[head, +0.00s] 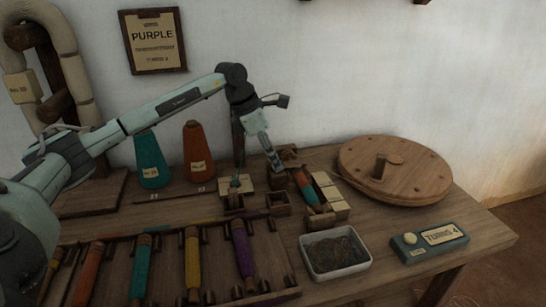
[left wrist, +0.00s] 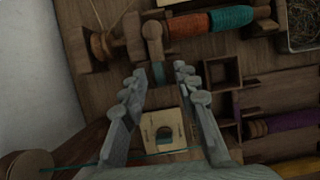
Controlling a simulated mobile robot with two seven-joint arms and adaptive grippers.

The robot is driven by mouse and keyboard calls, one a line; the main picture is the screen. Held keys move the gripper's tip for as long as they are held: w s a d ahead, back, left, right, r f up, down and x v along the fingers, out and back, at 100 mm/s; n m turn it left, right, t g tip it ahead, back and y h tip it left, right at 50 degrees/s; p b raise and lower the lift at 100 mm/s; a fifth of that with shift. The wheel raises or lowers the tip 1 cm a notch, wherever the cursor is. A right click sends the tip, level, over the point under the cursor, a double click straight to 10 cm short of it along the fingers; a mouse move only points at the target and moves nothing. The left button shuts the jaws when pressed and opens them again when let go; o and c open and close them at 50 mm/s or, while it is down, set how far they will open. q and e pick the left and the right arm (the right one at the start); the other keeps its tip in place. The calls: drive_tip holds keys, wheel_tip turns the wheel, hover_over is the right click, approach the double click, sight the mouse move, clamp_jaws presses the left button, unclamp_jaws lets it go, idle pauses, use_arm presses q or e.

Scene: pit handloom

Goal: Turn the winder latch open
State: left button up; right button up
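The winder on the table holds a bobbin (head: 307,187) wound in orange and teal, which also shows in the left wrist view (left wrist: 205,22). A pale wooden latch-like piece (left wrist: 153,32) stands at the bobbin's end, just beyond my left fingertips. My left gripper (head: 275,166) points down beside the winder. In the left wrist view its two fingers (left wrist: 157,72) are apart, with nothing clearly held between them. Whether a finger touches the latch cannot be told. In the head view the gripper partly hides the winder's end. My right gripper is not in view.
A small open wooden box (head: 279,204) stands close by. A rack of coloured bobbins (head: 192,262), a white tray (head: 335,253), a round wooden disc (head: 396,168) and two thread cones (head: 198,152) surround the area.

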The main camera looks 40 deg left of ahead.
use_arm(q)
drive_tip(key=shift+c, duration=0.5)
clamp_jaws()
